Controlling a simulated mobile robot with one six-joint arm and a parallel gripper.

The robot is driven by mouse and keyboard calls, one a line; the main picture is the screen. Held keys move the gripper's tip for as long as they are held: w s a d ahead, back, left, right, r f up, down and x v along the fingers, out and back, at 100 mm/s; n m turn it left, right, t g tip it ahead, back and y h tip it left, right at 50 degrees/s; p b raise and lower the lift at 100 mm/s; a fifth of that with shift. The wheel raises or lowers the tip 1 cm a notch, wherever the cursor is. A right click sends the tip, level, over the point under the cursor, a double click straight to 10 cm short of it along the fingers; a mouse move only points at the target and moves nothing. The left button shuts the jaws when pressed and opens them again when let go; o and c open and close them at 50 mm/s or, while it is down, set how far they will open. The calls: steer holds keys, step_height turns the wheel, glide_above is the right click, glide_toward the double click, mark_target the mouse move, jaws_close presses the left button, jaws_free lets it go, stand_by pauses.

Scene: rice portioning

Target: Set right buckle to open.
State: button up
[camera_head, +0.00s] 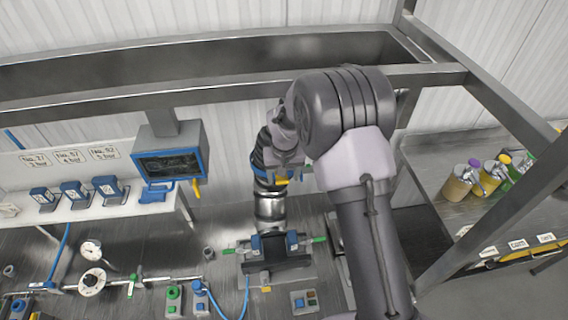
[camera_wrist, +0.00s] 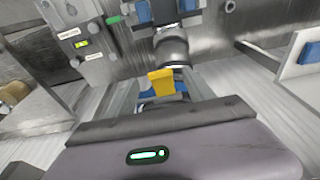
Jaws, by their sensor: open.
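A yellow tab (camera_head: 280,180) on the right of a blue ring (camera_head: 258,171) around the dark sleeve of the pipe looks like the right buckle. In the wrist view the yellow tab (camera_wrist: 160,83) stands against a blue part, in front of the metal pipe (camera_wrist: 173,47). I cannot tell whether it is latched. My gripper (camera_wrist: 162,92) is open, its grey fingers to either side of the tab in the picture. Contact cannot be told. In the head view the arm partly hides the gripper and the area around the tab.
A clamp block (camera_head: 276,262) with blue parts and green-tipped handles sits below the pipe. A screen box (camera_head: 170,160) is at the left. Steel frame beams (camera_head: 490,95) cross above and at the right. Bottles (camera_head: 460,183) stand on the right shelf.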

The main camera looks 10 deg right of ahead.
step_height(320, 180, up, 12)
steer(key=s+b, duration=0.1)
steer(key=s, duration=0.1)
steer(key=shift+s+r+b, duration=0.2)
steer(key=shift+s+b, duration=0.05)
steer(key=shift+b, duration=0.05)
steer(key=shift+f, duration=0.1)
steer(key=s+d+f+m+t+y+b, duration=0.1)
steer(key=s+f+m+t+b, duration=0.1)
steer(key=s+f+b, duration=1.3)
steer(key=s+d+f+m+t+y+b, duration=0.1)
steer(key=s+d+f+m+b, duration=0.1)
steer(key=s+f+b, duration=1.3)
steer(key=b, duration=1.2)
steer(key=shift+d+m+t, duration=0.3)
steer(key=shift+m+t, duration=0.1)
